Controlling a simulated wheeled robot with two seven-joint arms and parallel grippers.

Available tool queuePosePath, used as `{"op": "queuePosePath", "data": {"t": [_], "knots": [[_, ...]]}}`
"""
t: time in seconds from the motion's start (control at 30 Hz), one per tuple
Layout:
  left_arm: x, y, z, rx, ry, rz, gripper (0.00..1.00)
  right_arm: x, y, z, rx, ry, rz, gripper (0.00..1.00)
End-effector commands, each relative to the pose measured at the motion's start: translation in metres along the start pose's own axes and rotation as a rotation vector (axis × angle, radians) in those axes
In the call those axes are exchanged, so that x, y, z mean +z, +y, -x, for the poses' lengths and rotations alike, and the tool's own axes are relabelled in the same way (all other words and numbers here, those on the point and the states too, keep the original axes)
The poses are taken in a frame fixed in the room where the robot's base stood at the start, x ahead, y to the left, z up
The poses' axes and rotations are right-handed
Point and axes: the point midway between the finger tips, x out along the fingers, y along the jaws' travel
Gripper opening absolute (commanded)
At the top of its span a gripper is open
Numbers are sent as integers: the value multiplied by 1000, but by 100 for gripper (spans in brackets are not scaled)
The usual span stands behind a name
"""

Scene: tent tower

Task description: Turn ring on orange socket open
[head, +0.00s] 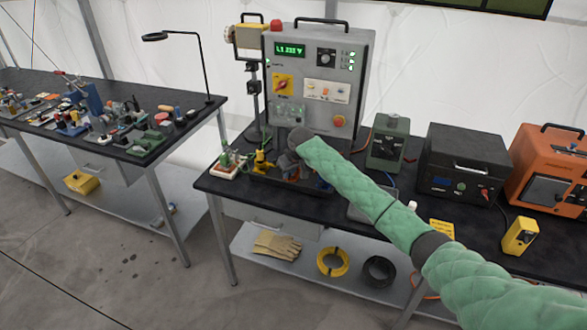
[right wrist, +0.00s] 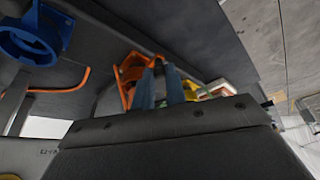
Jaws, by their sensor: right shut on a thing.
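The orange socket (right wrist: 128,76) is at the upper middle of the right wrist view, with its ring at my right gripper's fingertips. My right gripper (right wrist: 160,70) shows two blue-grey fingers close together, shut on the ring; the exact contact is partly hidden by the fingers. In the head view my right gripper (head: 286,162) reaches down to the dark panel in front of the grey control box, and it hides the orange socket there. My left gripper is not in view.
A blue socket (right wrist: 36,34) sits at the upper left of the right wrist view. A yellow socket (head: 262,163) is left of my gripper. The grey control box (head: 318,85) stands behind. A green device (head: 389,145) and black box (head: 464,160) are to the right.

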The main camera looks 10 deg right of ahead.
Motion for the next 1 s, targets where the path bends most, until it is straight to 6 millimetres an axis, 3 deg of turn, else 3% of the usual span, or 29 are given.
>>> {"op": "queuePosePath", "data": {"t": [0.3,0.9,0.93,1.0], "knots": [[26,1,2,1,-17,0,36,-8,-6,-1,54,2,-130,0],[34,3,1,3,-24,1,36,-9,-7,-2,69,3,-164,0],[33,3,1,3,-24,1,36,-9,-7,-2,69,3,-164,17],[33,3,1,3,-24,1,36,-9,-7,-2,69,3,-163,31]]}}
